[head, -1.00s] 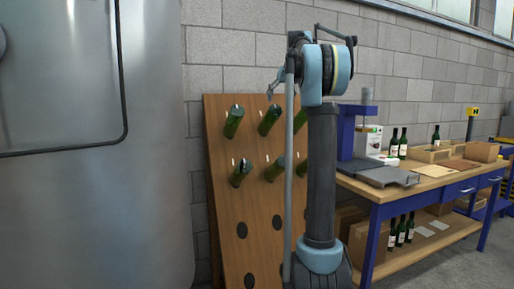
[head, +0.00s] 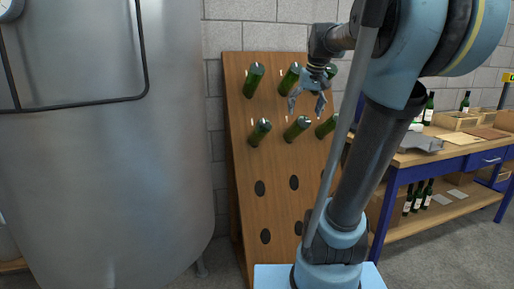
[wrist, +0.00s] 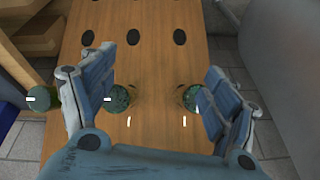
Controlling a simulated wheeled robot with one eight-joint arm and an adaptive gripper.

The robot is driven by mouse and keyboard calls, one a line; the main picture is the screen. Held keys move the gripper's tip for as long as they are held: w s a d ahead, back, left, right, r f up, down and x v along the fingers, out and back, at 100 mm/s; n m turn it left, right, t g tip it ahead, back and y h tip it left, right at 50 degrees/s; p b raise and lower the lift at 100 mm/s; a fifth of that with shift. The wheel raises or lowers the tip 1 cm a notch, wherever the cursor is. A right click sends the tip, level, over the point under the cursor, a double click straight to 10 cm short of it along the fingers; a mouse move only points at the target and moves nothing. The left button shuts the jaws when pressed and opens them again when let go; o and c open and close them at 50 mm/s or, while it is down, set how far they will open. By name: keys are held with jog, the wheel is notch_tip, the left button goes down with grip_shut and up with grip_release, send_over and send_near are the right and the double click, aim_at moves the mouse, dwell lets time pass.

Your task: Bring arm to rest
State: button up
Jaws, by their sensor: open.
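My gripper (head: 307,108) hangs in front of the upper half of the wooden bottle rack (head: 277,212) in the head view, fingers pointing down. It is open, with nothing between the fingers. In the wrist view, my gripper (wrist: 160,85) shows two spread blue-grey fingers over the rack board (wrist: 150,60). Green bottle ends (wrist: 119,98) and (wrist: 191,97) show near the left and right fingers; I cannot tell whether they touch. My arm reaches up and across the right of the head view, hiding part of the rack's right side.
Several green bottles (head: 260,131) stick out of the rack in two rows, above empty holes (head: 260,188). A steel tank (head: 110,170) stands close on the left. A blue-framed workbench (head: 455,160) with wine bottles (head: 428,108) and boxes is on the right.

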jog(key=s+f+g+h, duration=0.1)
jog(key=s+f, duration=2.3)
jog(key=f, duration=0.4)
jog(key=shift+s+d+f+m, duration=0.25)
jog(key=shift+d+m, duration=0.15)
jog(key=shift+d, duration=0.05)
jog(key=shift+w, duration=0.1)
jog(key=shift+w+f, duration=0.2)
jog(key=shift+w, duration=0.15)
